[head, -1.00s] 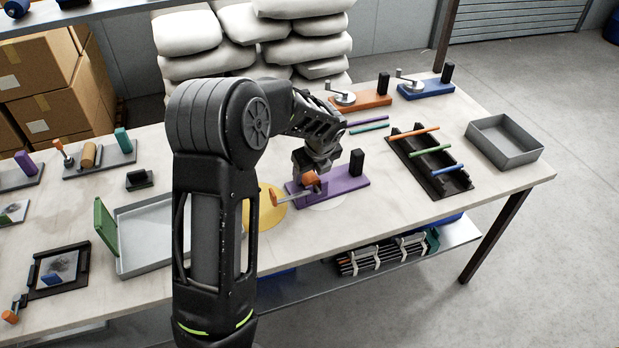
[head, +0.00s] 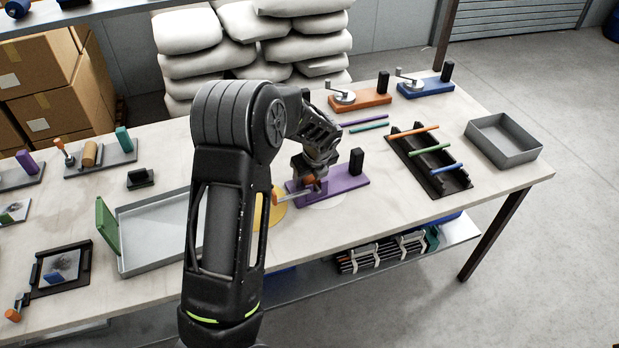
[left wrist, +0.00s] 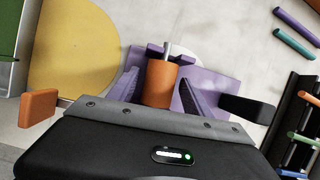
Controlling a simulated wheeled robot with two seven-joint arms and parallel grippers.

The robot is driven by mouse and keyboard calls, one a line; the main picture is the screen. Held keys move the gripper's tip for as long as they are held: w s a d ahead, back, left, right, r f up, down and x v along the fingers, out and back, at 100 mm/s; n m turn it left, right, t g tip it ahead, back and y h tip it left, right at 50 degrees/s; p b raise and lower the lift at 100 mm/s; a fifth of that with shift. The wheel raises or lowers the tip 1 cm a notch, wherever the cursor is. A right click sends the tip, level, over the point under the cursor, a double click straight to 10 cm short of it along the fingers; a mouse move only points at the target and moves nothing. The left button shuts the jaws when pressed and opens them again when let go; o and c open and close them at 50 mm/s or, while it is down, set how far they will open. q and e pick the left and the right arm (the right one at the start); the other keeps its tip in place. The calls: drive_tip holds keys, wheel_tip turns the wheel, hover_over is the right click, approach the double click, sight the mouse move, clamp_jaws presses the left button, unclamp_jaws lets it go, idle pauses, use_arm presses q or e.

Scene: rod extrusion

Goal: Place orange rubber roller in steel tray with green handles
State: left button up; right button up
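An orange cylinder (left wrist: 160,82) with a steel pin stands between purple uprights in the left wrist view; it looks like the orange rubber roller. It belongs to the purple fixture (head: 345,184), and it shows partly under my left gripper (head: 312,178) in the head view. A rod with an orange end (head: 277,198) sticks out to the left there. My right gripper is not in view.
A yellow disc (left wrist: 75,60) lies left of the fixture. A black rack with coloured rods (head: 462,181) and a plain grey tray (head: 522,160) are at the right. Orange (head: 372,98) and blue (head: 430,88) crank fixtures stand at the back. The table has free room near its front right edge.

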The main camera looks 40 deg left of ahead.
use_arm(q)
clamp_jaws()
idle(0.4)
drive_tip(key=shift+r, duration=0.1)
wheel_tip(320, 180, up, 10)
drive_tip(key=shift+f+b, duration=0.1)
drive_tip(key=shift+b, duration=0.45)
idle(0.4)
